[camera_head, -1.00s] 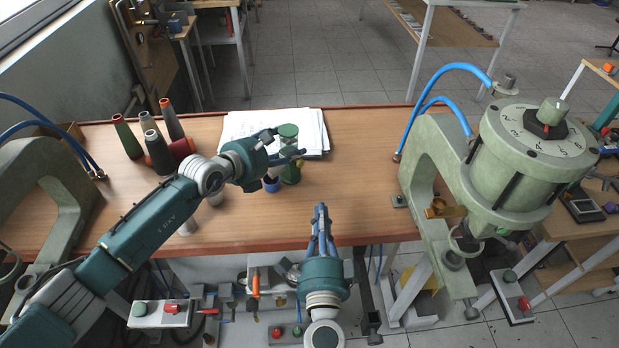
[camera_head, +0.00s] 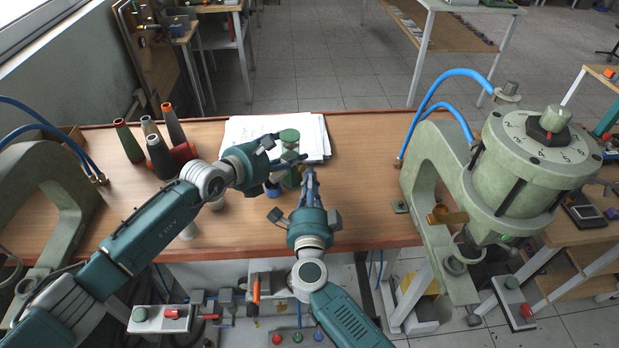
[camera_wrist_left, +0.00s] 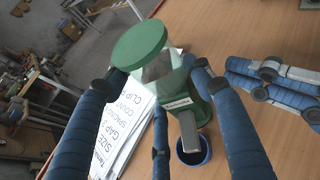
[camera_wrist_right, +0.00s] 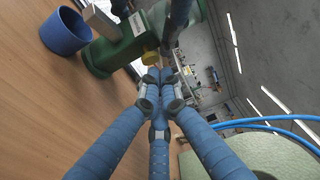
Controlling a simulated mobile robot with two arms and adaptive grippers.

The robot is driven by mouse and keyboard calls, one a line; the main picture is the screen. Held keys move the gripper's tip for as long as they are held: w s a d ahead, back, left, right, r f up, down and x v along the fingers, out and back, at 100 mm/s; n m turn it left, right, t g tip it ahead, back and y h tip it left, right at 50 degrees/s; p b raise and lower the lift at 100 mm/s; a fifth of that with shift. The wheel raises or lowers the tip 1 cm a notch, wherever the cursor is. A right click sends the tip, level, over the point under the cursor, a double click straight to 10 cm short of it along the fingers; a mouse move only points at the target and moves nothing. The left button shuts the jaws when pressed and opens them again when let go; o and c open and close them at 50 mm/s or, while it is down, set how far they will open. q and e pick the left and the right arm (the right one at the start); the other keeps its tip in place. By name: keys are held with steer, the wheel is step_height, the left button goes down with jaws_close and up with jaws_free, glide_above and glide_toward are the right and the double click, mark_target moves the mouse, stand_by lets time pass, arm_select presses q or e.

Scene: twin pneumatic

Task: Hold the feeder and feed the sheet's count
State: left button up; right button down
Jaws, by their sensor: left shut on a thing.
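The feeder has a green lid, a clear body and a green base; it stands upright on the table (camera_head: 370,180) in the head view (camera_head: 289,136). In the left wrist view the feeder (camera_wrist_left: 158,60) is between the fingers of my left gripper (camera_wrist_left: 160,88), which is shut on it. A blue cup (camera_wrist_left: 193,149) stands at its grey spout. The printed sheet (camera_wrist_left: 125,118) lies behind the feeder; its lines are only partly readable, the count is not. My right gripper (camera_head: 309,172) has its fingertips together, close to a yellow knob (camera_wrist_right: 151,55) on the feeder, apparently without gripping it.
Several thread cones (camera_head: 159,155) stand at the table's left. A large green press with a numbered dial (camera_head: 540,150) is at the right, and another green frame (camera_head: 50,190) at the left. Button boxes (camera_head: 160,318) sit below the front edge. The table right of the feeder is clear.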

steer(key=shift+w+a, duration=0.1)
steer(key=shift+w, duration=0.05)
steer(key=shift+w+a, duration=0.65)
steer(key=shift+w, duration=0.05)
steer(key=shift+s+d, duration=0.4)
steer(key=shift+s, duration=0.15)
steer(key=s+d, duration=0.2)
steer(key=shift+s+f, duration=0.1)
steer(key=shift+s, duration=0.25)
steer(key=s, duration=0.6)
steer(key=s+a, duration=0.1)
steer(key=s, duration=0.2)
steer(key=shift+s, duration=0.15)
steer(key=shift+d, duration=0.1)
